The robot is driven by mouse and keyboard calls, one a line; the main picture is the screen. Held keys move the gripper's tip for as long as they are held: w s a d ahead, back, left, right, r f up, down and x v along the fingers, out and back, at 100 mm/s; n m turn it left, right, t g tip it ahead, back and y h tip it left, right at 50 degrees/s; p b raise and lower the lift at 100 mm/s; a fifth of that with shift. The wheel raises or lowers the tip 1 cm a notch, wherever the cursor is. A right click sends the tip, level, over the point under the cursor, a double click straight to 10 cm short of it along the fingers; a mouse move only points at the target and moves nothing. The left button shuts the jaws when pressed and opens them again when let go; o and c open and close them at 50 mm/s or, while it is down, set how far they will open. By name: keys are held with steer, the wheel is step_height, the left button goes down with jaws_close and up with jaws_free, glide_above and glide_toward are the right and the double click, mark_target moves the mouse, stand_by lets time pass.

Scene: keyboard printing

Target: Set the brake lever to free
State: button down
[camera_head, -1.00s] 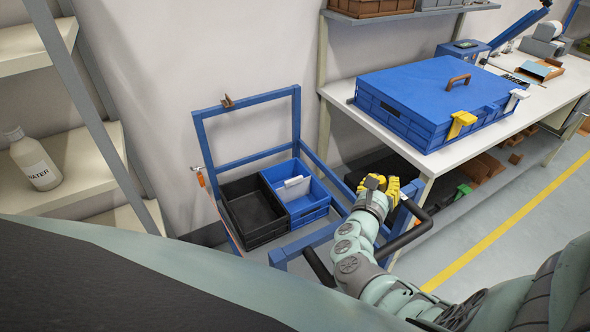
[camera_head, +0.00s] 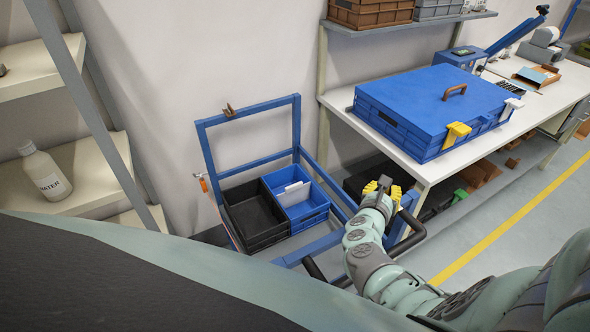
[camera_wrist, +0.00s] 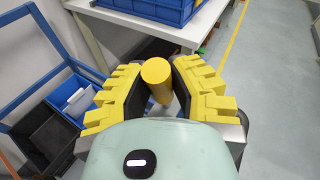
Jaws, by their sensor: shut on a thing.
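The brake lever shows as a round yellow knob (camera_wrist: 156,71) on a yellow stem in the wrist view, standing between my fingers. My gripper (camera_wrist: 160,88), with yellow ridged fingers and dark pads, is shut on it. The lower stem is partly hidden by my gripper. In the head view my gripper (camera_head: 384,188) is at the right end of the blue cart (camera_head: 247,106), close to its black handle (camera_head: 408,237). There the lever cannot be made out behind my fingers. I cannot tell which setting the lever is in.
The cart carries a black bin (camera_head: 256,239) and a blue bin (camera_head: 322,212). A white workbench (camera_head: 415,168) with a large blue lidded crate (camera_head: 425,95) stands just behind my gripper. Shelves with a water bottle (camera_head: 45,172) are at left. Floor at right is clear.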

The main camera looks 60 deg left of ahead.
steer(key=w+r+g+p, duration=0.1)
steer(key=p, duration=0.1)
steer(key=shift+w+d+m+g+h+p, duration=0.1)
steer(key=shift+w+m+g+h+p, duration=0.1)
steer(key=shift+m+g+h+p, duration=0.15)
steer(key=w+g+p, duration=0.1)
steer(key=m+g+p, duration=0.1)
steer(key=p, duration=0.1)
steer(key=shift+w+f+g, duration=0.35)
steer(key=shift+w, duration=0.05)
steer(key=shift+w+f+m+g+p, duration=0.25)
steer(key=shift+w+m+g+p, duration=0.1)
steer(key=shift+w+g, duration=0.5)
steer(key=shift+w+f+m+g+b, duration=0.3)
steer(key=shift+w+g+b, duration=0.2)
steer(key=shift+g, duration=0.45)
steer(key=shift+d+f, duration=0.1)
steer(key=c, duration=0.8)
jaws_free()
steer(key=shift+c, duration=0.2)
